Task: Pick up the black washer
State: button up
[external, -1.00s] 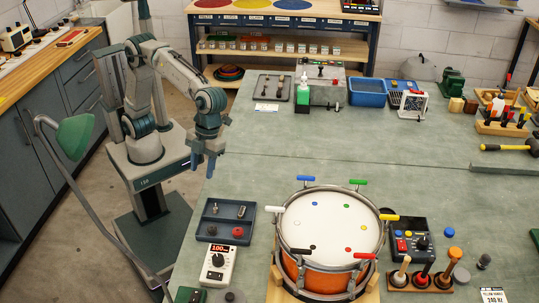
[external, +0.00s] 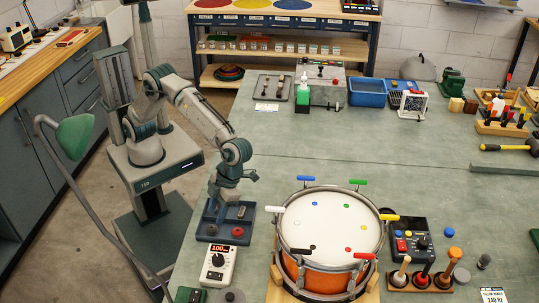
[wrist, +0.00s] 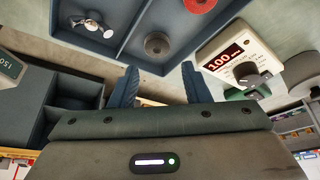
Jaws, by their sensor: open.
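The dark, ring-shaped black washer (wrist: 157,45) lies in a compartment of the blue-grey divided tray (wrist: 112,62) in the wrist view. In the external view the same washer (external: 212,230) is a small dark spot in the tray (external: 226,240).
A white meter (external: 218,266) with a red display stands close beside the tray. A drum (external: 322,270) with coloured clamps stands to the right. A lamp with a green shade (external: 75,135) is at the left.

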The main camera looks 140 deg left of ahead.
aim_at(212, 228)
jog(key=x, duration=0.5)
jog(key=shift+s+a+f, duration=0.15)
jog(key=shift+a+f, duration=0.1)
jog(key=shift+f, duration=0.15)
jog(key=shift+c, duration=0.3)
jog(key=c, duration=0.7)
